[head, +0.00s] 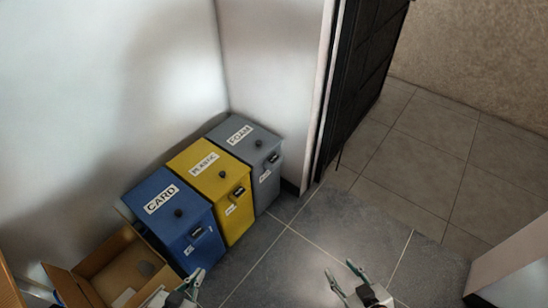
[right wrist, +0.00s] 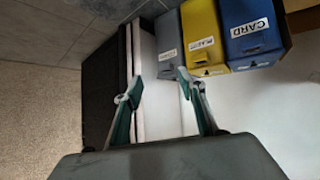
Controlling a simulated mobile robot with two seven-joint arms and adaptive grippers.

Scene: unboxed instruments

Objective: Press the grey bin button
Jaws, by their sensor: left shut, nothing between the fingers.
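The grey bin (head: 244,150) is marked FOAM and stands at the far end of a row of three bins, against the wall corner. My right gripper (head: 349,271) is open and empty, to the right of the bins and nearer the bottom edge. Its spread fingers also show in the right wrist view (right wrist: 160,84). My left gripper (head: 186,284) is shut and empty, below the blue bin, partly cut off.
An open cardboard box (head: 107,262) lies at lower left. A dark door (head: 352,82) stands right of the corner. Tiled floor (head: 310,226) is clear in front.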

